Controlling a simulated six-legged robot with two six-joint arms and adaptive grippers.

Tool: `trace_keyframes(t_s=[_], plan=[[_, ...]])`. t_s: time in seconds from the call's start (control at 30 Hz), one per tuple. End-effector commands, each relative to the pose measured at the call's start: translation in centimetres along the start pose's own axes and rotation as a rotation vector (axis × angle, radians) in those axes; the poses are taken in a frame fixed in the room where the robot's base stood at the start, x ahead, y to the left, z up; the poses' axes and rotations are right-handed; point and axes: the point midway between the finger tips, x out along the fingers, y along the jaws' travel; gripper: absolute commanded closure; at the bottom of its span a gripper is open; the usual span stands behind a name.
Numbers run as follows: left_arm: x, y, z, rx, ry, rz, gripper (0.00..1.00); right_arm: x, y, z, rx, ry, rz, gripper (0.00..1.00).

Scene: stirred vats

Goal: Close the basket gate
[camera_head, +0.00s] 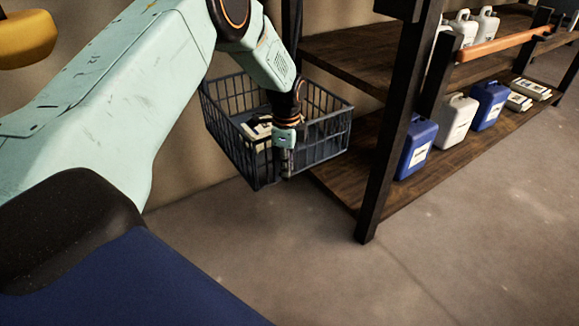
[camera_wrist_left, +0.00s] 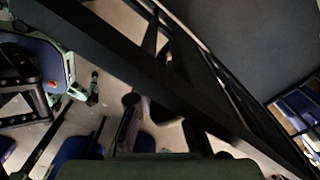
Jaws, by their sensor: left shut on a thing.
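A dark blue-grey wire basket (camera_head: 325,136) is at the wall beside the shelf in the head view. A few pale, labelled packs (camera_head: 258,129) lie inside it. My left gripper (camera_head: 285,170) points down at the basket's near side and is shut on a bar there, which I take to be the basket gate (camera_head: 263,170). My arm and gripper hide part of that side, so I cannot tell how far the gate stands open. In the left wrist view, dark bars cross diagonally just beyond my left gripper (camera_wrist_left: 160,125). My right gripper is not in view.
A dark wooden shelf (camera_head: 340,178) with black posts stands right of the basket. Blue jugs (camera_head: 416,147) and white jugs (camera_head: 457,119) stand on it. An orange bar (camera_head: 502,45) runs across its front. The concrete floor (camera_head: 440,260) in front is clear.

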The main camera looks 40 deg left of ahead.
Motion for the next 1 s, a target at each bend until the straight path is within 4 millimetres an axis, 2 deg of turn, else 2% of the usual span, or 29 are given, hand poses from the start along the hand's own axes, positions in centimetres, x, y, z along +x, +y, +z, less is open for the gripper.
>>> trace_keyframes(t_s=[0.07,0.1,0.37,0.73,1.0], plan=[[-0.3,-0.5,0.1,0.002,-0.001,-0.014,1.00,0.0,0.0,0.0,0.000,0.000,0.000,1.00],[-0.4,-0.5,0.1,0.002,-0.001,-0.014,0.85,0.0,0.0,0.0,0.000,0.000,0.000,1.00],[-0.3,-0.2,0.1,0.002,-0.001,-0.011,0.63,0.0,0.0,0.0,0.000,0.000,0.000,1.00],[-0.2,0.2,-0.2,0.002,-0.001,-0.006,0.63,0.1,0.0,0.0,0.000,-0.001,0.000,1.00],[-0.2,2.2,-2.9,-0.009,-0.002,-0.004,0.63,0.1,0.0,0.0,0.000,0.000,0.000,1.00]])
